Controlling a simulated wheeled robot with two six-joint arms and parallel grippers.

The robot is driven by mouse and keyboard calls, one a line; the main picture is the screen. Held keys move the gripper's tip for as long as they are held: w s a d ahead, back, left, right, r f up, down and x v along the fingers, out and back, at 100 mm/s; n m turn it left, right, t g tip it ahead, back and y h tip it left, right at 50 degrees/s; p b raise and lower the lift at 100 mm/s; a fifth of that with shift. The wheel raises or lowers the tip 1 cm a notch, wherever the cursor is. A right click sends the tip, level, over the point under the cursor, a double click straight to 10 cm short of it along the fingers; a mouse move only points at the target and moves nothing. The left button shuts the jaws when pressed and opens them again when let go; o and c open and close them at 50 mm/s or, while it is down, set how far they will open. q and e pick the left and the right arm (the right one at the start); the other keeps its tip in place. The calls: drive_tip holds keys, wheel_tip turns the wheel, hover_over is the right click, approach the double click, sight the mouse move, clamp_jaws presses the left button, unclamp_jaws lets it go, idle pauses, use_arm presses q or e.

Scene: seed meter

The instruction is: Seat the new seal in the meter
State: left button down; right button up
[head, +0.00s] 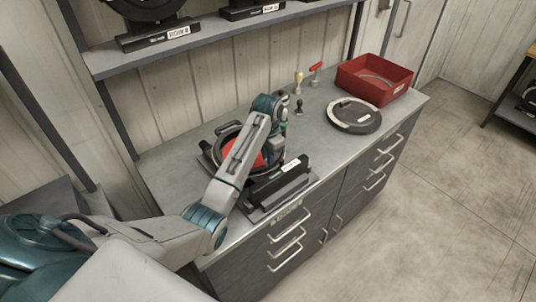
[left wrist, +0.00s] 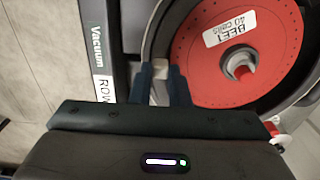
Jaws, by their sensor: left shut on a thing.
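The meter (head: 217,151) stands on the bench, with its red seed disc (head: 240,148) partly hidden by my left arm. In the left wrist view the red disc (left wrist: 205,75) carries a label reading BEET 40 cells and has a red hub. A dark ring (left wrist: 153,42), which looks like the seal, curves round the disc's edge. My left gripper (left wrist: 163,88) is shut at this ring, with a small pale piece between its fingers. Whether the ring is fully seated cannot be told. My right gripper is out of view.
A dark bracket with a label (head: 280,185) stands at the bench's front edge, close to my left gripper. A round black cover (head: 353,117), a red bin (head: 374,82) and several small hand tools (head: 298,82) are further right. A shelf (head: 190,47) runs above.

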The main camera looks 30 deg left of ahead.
use_arm(q)
drive_tip(key=shift+f, duration=0.95)
idle(2.0)
drive_tip(key=c, duration=1.3)
unclamp_jaws()
drive_tip(key=shift+c, duration=0.4)
